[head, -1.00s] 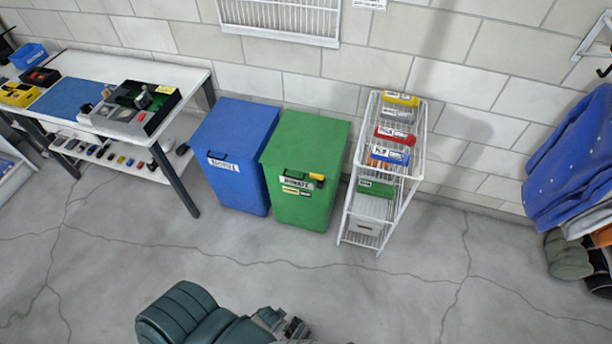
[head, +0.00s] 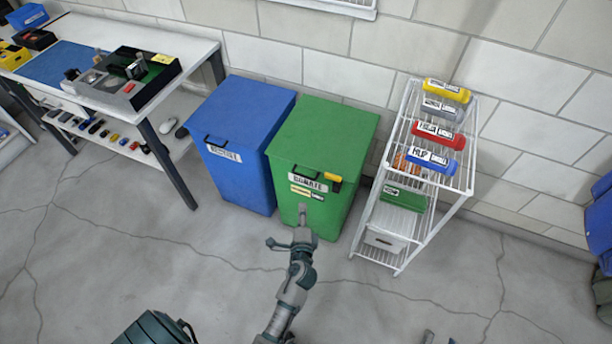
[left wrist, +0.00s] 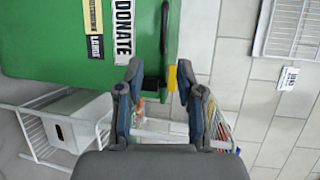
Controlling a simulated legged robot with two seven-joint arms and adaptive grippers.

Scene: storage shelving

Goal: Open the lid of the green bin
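The green bin (head: 322,140) stands against the wall with its lid down. Its front has a white label reading DONATE (head: 307,182), a dark handle at the lid's front edge and a yellow piece (head: 334,180) at the right. My left gripper (head: 290,228) is in front of the bin's lower front. In the left wrist view my left gripper (left wrist: 160,80) is open and empty, with the black handle (left wrist: 165,40) and yellow piece beyond its fingertips. Whether it touches the bin is unclear. What seem to be my right gripper's tips (head: 440,338) barely show at the bottom edge.
A blue bin (head: 238,140) stands close on the left. A worktable (head: 185,58) is at the far left. The floor in front of the bins is clear.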

